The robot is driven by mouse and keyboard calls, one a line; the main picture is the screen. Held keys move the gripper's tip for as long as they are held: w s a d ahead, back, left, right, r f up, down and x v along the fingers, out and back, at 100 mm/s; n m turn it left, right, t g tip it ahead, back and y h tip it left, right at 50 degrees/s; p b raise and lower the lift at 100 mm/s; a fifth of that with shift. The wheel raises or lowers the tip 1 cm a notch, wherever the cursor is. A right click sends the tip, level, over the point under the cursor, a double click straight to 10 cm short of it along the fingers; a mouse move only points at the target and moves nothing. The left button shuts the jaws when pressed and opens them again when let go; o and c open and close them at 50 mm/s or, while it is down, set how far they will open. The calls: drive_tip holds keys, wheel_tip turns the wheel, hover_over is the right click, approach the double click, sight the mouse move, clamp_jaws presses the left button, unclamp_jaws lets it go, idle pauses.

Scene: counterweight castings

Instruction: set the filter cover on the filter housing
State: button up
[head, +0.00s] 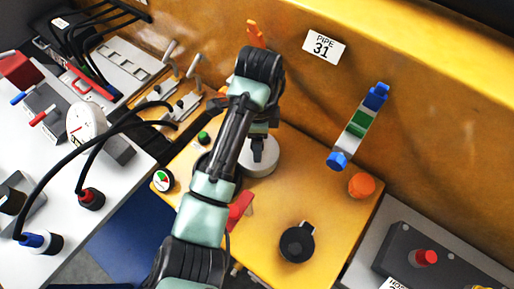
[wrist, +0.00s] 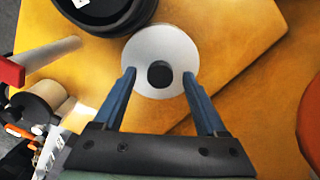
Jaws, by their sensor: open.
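A pale round disc with a black central knob, which looks like the filter cover (wrist: 146,40), lies on the yellow surface; in the head view the cover (head: 266,168) shows partly behind my arm. My gripper (wrist: 159,74) is open over it.
A red handle (head: 240,209) is beside my arm. An orange knob (head: 361,185) and a pipe with blue ends (head: 358,124) lie to the right. A yellow wall (head: 420,120) rises behind. The yellow top is bare between cover and orange knob.

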clamp_jaws()
drive_tip(key=shift+r, duration=0.1)
idle(1.2)
